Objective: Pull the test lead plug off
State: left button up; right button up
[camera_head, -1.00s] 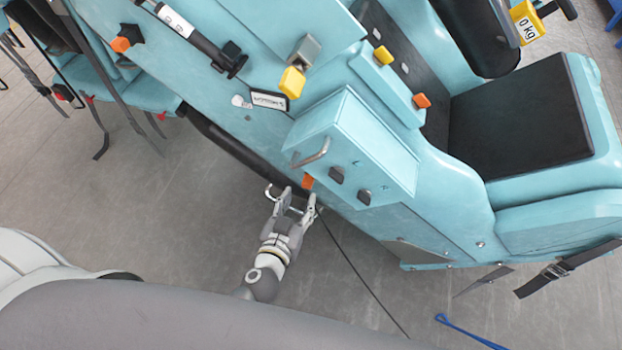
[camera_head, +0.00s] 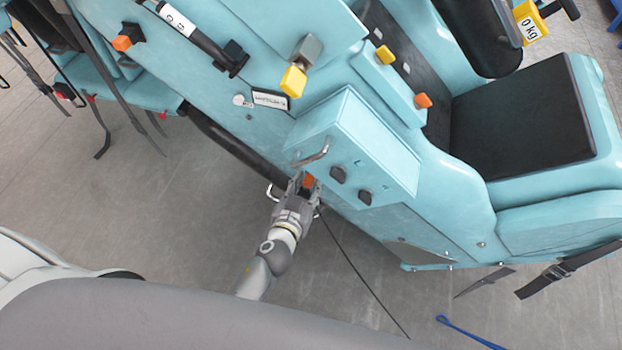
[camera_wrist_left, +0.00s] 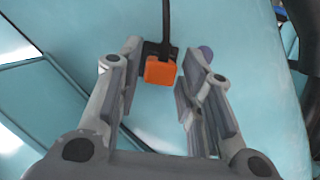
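The test lead plug (camera_head: 309,181) is a small orange block at the lower left end of the teal control box. In the left wrist view the orange plug (camera_wrist_left: 160,71) has a dark body behind it and a black cable rising from it. My left gripper (camera_head: 305,183) is at the plug in the head view. In the wrist view my left gripper (camera_wrist_left: 160,68) is open, with one finger on each side of the plug. The left finger is close to the dark body; a gap shows on the right. My right gripper is not in view.
The teal box (camera_head: 355,145) has a metal handle (camera_head: 312,154) just above my gripper and dark knobs on its face. A thin black cable (camera_head: 360,275) trails down to the right. A black bar (camera_head: 235,150) runs along the car's lower edge. Grey floor is clear at left.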

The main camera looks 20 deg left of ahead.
aim_at(308, 188)
pick_arm(q)
grip_shut()
jog(key=shift+s, duration=0.15)
jog(key=shift+s+f+b, duration=0.1)
jog(key=shift+s+b, duration=0.2)
jog(key=shift+s, duration=0.35)
jog(key=shift+s+b, duration=0.55)
jog(key=shift+s, duration=1.2)
